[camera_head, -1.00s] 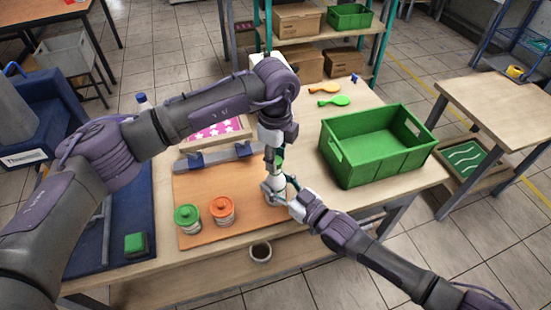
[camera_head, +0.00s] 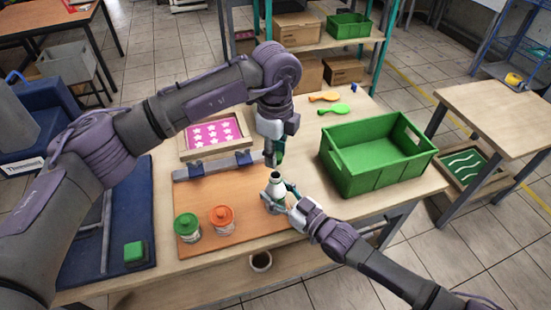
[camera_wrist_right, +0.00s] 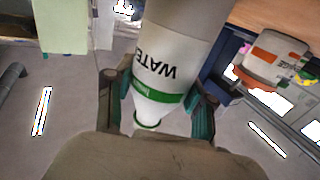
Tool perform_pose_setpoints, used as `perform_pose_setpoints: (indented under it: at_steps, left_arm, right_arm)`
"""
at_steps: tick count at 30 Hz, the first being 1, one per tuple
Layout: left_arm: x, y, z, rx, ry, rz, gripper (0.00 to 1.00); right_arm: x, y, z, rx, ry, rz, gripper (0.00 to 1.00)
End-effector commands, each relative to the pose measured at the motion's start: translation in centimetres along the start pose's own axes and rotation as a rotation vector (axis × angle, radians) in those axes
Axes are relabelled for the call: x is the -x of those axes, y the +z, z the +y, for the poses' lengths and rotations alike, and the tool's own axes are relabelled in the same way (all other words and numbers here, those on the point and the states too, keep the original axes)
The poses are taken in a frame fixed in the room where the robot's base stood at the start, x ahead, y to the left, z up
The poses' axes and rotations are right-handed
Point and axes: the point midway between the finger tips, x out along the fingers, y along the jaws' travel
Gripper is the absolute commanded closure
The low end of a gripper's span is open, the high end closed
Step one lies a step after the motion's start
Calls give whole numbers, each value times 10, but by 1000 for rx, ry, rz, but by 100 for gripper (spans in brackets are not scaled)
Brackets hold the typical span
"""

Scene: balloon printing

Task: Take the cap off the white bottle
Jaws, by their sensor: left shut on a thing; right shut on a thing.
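The white bottle (camera_head: 276,186) stands upright near the right edge of the orange-brown board, its dark top facing up. It also shows in the right wrist view (camera_wrist_right: 172,65), with a "WATER" label and a green band. My right gripper (camera_head: 274,198) is shut around the bottle's body, its teal fingers on both sides. My left gripper (camera_head: 273,160) is just above the bottle, pointing down, with a small gap to the bottle's top. It is shut on the cap, which its fingers mostly hide.
A green-lidded jar (camera_head: 187,226) and an orange-lidded jar (camera_head: 221,219) stand left on the board (camera_head: 225,190). A grey rail (camera_head: 213,167) and a pink star-patterned frame (camera_head: 208,134) lie behind.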

Motion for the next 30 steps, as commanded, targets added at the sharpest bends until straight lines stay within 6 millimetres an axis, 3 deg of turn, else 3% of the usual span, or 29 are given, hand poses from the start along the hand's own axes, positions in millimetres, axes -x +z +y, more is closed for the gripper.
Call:
perform_pose_setpoints:
  at_steps: [5,6,10,22,26,30]
  left_arm:
    - [0,0,0,-1,1,1,100]
    - [0,0,0,-1,1,1,100]
    - [0,0,0,-1,1,1,100]
    - [0,0,0,-1,1,1,100]
    - [0,0,0,-1,1,1,100]
    - [0,0,0,-1,1,1,100]
  right_arm:
    - [0,0,0,0,0,-1,100]
    - [0,0,0,0,0,-1,41]
    - [0,0,0,0,0,-1,19]
    - [5,1,0,-1,0,-1,17]
    - [22,2,0,-1,1,-3,17]
    - [53,2,0,-1,0,-5,17]
